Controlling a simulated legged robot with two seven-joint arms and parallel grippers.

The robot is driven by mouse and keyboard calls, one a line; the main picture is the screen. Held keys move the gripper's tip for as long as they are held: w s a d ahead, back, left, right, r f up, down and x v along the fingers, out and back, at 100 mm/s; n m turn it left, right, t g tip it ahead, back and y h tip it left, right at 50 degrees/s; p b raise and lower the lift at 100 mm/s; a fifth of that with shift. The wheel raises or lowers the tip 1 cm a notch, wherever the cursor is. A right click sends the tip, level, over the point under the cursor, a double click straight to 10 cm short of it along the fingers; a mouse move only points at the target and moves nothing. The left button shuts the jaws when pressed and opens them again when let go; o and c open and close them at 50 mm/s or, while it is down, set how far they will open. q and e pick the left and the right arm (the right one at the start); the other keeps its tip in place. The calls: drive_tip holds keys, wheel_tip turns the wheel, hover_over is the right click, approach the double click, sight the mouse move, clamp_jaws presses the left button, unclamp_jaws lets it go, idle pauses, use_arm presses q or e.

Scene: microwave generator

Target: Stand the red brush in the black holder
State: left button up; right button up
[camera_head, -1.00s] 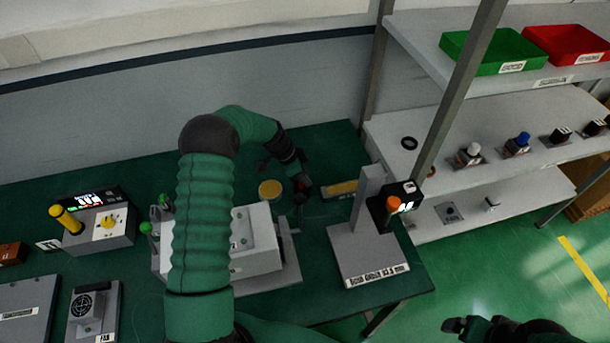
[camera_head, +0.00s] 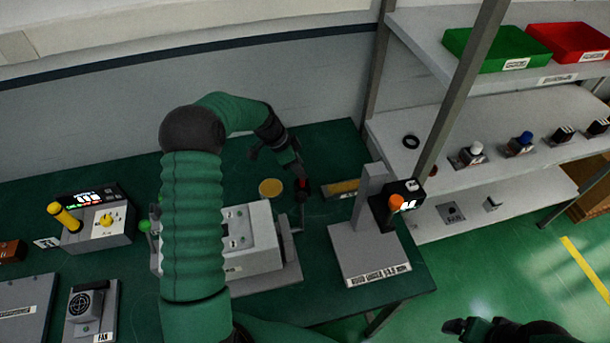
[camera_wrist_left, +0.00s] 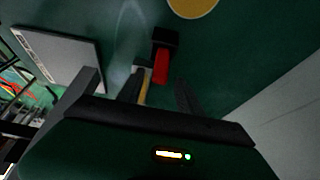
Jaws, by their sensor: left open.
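The red brush (camera_head: 303,184) stands in the black holder (camera_head: 301,196) on the green bench, as far as the small view shows. In the left wrist view the red brush (camera_wrist_left: 161,66) reaches from the black holder (camera_wrist_left: 168,37) toward the camera. My left gripper (camera_head: 276,158) is open and empty, up and to the left of the brush in the head view. In the left wrist view its fingers (camera_wrist_left: 137,80) are spread, and the brush shows beyond them, apparently apart from both. Part of my right gripper (camera_head: 458,326) shows dark at the bottom right; its jaws are unclear.
A yellow disc (camera_head: 270,188) lies left of the holder. A tray with a yellow inlay (camera_head: 343,187) lies to its right. A grey device (camera_head: 255,243) and a grey stand (camera_head: 368,255) are in front. Shelves (camera_head: 480,110) rise at the right.

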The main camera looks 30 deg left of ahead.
use_arm(q)
drive_tip(key=v, duration=0.7)
drive_tip(key=shift+b, duration=0.45)
drive_tip(key=shift+r, duration=0.1)
